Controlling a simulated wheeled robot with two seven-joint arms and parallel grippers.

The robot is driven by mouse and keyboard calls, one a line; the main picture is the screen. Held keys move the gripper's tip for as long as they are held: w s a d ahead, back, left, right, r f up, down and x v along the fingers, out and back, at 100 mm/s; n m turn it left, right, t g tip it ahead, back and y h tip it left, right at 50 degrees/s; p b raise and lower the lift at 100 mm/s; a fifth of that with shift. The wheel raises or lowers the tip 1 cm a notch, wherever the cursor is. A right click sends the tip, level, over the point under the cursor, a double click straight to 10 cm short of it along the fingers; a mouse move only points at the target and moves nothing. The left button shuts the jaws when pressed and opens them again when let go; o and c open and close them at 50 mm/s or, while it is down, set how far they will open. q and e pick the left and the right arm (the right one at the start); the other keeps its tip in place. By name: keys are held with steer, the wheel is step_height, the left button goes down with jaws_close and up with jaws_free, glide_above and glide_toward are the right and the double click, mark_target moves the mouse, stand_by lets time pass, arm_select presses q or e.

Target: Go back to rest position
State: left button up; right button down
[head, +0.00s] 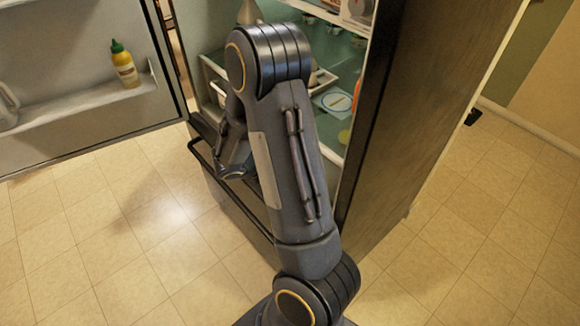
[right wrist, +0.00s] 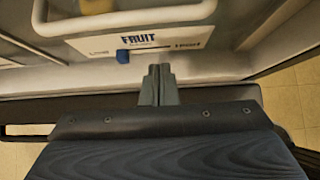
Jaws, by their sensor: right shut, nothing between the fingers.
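My right arm rises through the middle of the head view and bends down in front of an open fridge (head: 385,150). My right gripper (head: 236,170) hangs by the fridge's lower front edge, near a dark bar handle (head: 250,217), partly hidden by my arm. In the right wrist view, its fingers (right wrist: 159,72) are together and empty, just below a white drawer front (right wrist: 185,40) marked "FRUIT". Whether they touch the fridge I cannot tell. My left gripper is not in view.
The fridge door (head: 65,50) stands open at left, with a yellow green-capped bottle (head: 125,68) and a white jug (head: 7,107) on its shelf. Several items sit inside the fridge, partly hidden by my arm. The tiled floor (head: 100,240) is clear at left and right.

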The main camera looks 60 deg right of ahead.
steer(key=v, duration=0.8)
steer(key=shift+r, duration=0.2)
steer(key=shift+w+a, duration=0.1)
